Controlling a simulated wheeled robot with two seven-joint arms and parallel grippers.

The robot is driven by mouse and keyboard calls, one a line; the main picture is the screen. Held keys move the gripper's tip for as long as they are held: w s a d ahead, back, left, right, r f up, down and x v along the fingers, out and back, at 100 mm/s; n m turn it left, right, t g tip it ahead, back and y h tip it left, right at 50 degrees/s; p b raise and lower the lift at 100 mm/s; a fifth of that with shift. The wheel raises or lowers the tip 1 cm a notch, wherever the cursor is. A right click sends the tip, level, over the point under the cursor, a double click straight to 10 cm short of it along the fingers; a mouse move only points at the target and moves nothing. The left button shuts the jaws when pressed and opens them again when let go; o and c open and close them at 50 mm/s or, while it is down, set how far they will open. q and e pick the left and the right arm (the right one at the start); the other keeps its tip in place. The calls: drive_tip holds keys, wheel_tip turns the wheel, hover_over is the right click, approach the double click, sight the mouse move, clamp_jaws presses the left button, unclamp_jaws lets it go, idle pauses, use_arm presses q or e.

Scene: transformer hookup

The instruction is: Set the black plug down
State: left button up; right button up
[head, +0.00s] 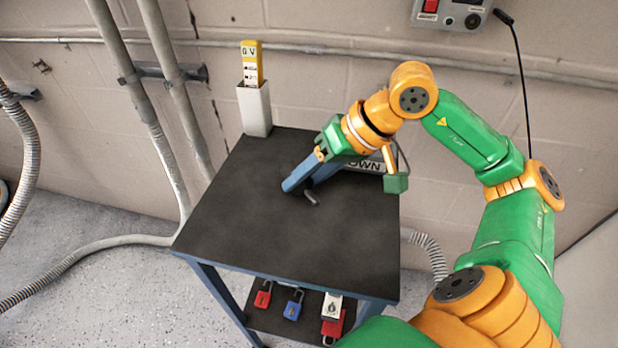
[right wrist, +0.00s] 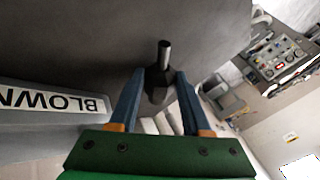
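My right gripper (head: 298,188) reaches down over the dark tabletop (head: 240,215). In the right wrist view its two blue fingers (right wrist: 160,80) sit on either side of the black plug (right wrist: 157,94) and appear closed on its body. The plug's metal pin (right wrist: 164,55) points away from the gripper. In the head view the small plug (head: 311,198) shows only partly beside the fingertips, low over the table. I cannot tell whether it touches the tabletop. My left gripper is not in view.
A grey box labelled BLOWN (head: 368,166) stands behind my right gripper. A white holder (head: 254,108) with a yellow tester (head: 252,64) stands at the back left corner. Padlocks (head: 293,304) lie on the lower shelf. The tabletop's left and front are clear.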

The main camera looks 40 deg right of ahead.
drive_tip(key=shift+s+a+g+p, duration=0.2)
drive_tip(key=shift+s+g+p, duration=0.15)
drive_tip(key=shift+p, duration=0.55)
drive_tip(key=d+r, duration=0.1)
drive_tip(key=d+r+b, duration=0.1)
drive_tip(key=shift+s+d+r, duration=0.1)
drive_tip(key=shift+s+r, duration=0.05)
drive_tip(key=shift+r, duration=0.2)
drive_tip(key=v, duration=0.8)
drive_tip(key=shift+s+r+p, duration=0.15)
drive_tip(key=shift+s+p, duration=0.05)
drive_tip(key=shift+p, duration=0.25)
